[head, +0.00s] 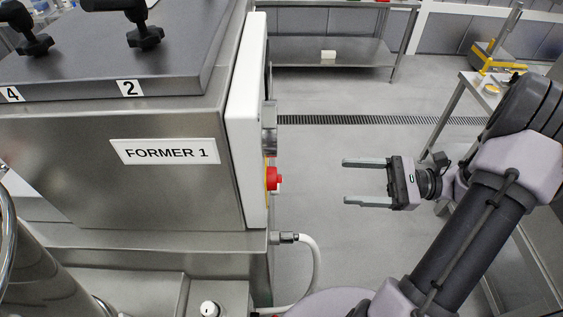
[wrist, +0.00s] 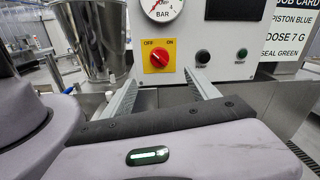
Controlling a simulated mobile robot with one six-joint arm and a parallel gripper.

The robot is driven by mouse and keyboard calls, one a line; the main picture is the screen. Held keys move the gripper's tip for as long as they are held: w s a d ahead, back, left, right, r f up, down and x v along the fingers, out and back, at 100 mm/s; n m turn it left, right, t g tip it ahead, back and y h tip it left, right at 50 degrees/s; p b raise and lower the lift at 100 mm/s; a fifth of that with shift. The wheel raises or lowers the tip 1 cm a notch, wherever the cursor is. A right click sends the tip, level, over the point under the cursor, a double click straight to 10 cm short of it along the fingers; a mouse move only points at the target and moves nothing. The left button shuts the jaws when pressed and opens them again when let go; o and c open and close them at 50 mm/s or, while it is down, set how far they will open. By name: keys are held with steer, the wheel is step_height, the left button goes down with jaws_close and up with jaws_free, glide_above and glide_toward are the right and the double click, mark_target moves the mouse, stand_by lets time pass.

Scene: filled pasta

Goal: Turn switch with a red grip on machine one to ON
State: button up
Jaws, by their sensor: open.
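The switch (wrist: 158,56) has a red grip on a square yellow plate, with OFF at its upper left and ON at its upper right. The grip looks tilted, but I cannot tell clearly which mark it points to. In the head view the red grip (head: 273,178) sticks out sideways from the white panel of the machine labelled FORMER 1 (head: 165,152). My gripper (head: 346,181) is open and empty, to the right of the grip at about its height, with a clear gap. In the wrist view my gripper's fingers (wrist: 161,80) stand below and either side of the switch.
A metal hopper (wrist: 92,40) stands at left. A white hose (head: 313,262) loops below the panel. A side table (head: 466,82) stands at right.

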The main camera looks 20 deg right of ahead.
mark_target(275, 178)
steer(key=x, duration=1.5)
steer(key=shift+a+b, duration=0.25)
steer(key=shift+b, duration=0.05)
steer(key=c, duration=1.4)
steer(key=shift+o, duration=0.2)
